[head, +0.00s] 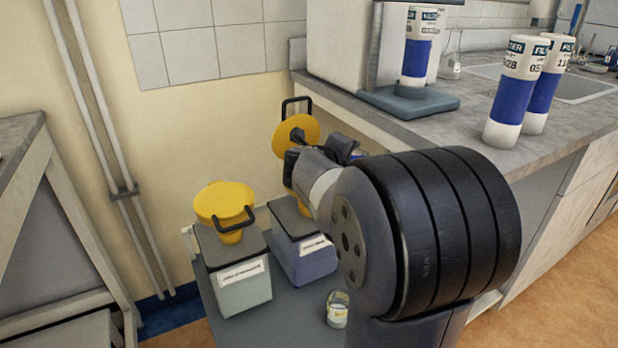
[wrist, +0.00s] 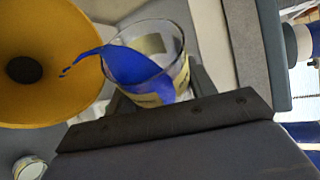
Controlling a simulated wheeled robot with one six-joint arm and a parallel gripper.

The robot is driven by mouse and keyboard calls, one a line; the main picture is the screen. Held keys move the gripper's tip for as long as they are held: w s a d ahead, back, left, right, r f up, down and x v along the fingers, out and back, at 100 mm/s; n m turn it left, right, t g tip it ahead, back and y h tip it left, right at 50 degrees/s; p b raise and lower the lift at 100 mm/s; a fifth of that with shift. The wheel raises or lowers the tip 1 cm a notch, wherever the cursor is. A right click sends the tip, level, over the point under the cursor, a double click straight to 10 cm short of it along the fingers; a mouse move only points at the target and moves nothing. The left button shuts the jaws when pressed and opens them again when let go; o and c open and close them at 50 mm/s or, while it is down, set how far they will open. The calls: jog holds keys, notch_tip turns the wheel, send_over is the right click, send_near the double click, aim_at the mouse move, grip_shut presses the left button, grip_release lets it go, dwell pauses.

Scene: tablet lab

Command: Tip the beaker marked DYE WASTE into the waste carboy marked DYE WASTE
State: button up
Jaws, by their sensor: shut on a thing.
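My gripper (wrist: 160,88) is shut on a clear glass beaker (wrist: 178,42) with a pale label, its wording too small to read. The beaker is tilted beside a yellow funnel (wrist: 75,25) with a dark centre hole. Blue liquid (wrist: 135,65) reaches past the beaker's rim, with drops over the funnel. In the head view a bluish carboy (head: 308,265) stands partly behind my arm, with a raised yellow disc (head: 283,142) above it. My gripper and the beaker are mostly hidden there. The carboy's label cannot be read.
A greenish carboy (head: 243,293) with a yellow top (head: 224,198) stands to the left. A small glass beaker (head: 337,312) stands on the grey surface in front. Blue-and-white cylinders (head: 512,92) stand on the counter at right. A wall with pipes is behind.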

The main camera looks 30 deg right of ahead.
jog(key=shift+w+a+r+n, duration=0.2)
jog(key=shift+w+a+n, duration=0.1)
jog(key=shift+a, duration=0.1)
jog(key=shift+w+a+r+h, duration=0.2)
jog(key=shift+w+a+h, duration=0.1)
jog(key=shift+w+a, duration=0.05)
dwell(0.3)
jog(key=shift+a+f+n+g+h, duration=0.1)
jog(key=shift+f+n+g+h, duration=0.3)
jog(key=shift+n, duration=0.5)
dwell(0.5)
jog(key=shift+w+a+r+n+h+p, duration=0.2)
jog(key=shift+r+n+h+p, duration=0.35)
jog(key=shift+p, duration=0.6)
